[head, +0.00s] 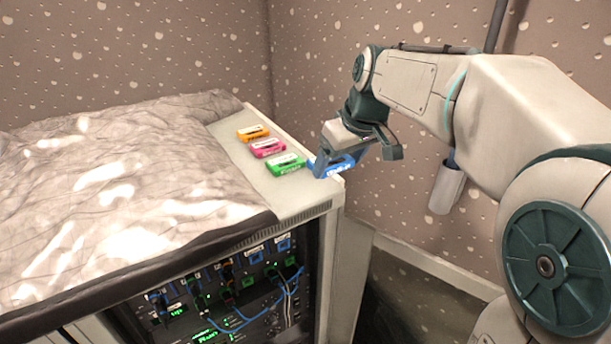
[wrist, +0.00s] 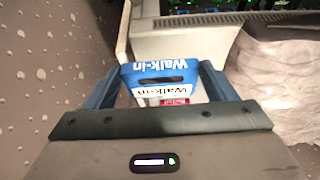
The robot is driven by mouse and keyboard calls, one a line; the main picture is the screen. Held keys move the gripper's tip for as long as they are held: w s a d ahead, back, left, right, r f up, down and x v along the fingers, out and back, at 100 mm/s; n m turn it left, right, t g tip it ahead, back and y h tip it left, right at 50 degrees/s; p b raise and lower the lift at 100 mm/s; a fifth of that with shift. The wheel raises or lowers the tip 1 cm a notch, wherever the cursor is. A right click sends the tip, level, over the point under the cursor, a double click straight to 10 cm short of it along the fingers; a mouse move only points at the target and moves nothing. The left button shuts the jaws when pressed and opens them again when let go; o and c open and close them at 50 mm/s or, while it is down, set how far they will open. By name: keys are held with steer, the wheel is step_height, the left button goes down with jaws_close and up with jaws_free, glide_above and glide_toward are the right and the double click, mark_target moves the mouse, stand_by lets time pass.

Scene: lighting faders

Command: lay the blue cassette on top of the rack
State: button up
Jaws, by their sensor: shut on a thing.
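The blue cassette (head: 342,163) is at the right edge of the rack top (head: 262,187), near its front corner. My gripper (head: 330,166) is shut on it from the right. In the wrist view the blue cassette (wrist: 160,69), with white "Walk-in" labels, sits between the two blue fingers of my gripper (wrist: 158,82). Part of the cassette is hidden by a finger in the head view. I cannot tell whether its underside touches the rack top.
Green (head: 285,164), pink (head: 267,148) and orange (head: 252,132) cassettes lie in a row on the rack top, left of and behind the blue one. A wrinkled grey cover (head: 110,195) drapes the left part. Cables and lit modules (head: 225,300) fill the rack front.

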glide_toward(310, 190)
steer(key=shift+w+a+f, duration=0.35)
steer(key=shift+w+f, duration=0.1)
steer(key=shift+w, duration=0.25)
steer(key=shift+w+a+f, duration=0.2)
steer(key=shift+a+f, duration=0.2)
steer(key=shift+f, duration=1.9)
steer(key=shift+f, duration=0.2)
steer(key=o, duration=1)
steer(key=shift+r, duration=0.15)
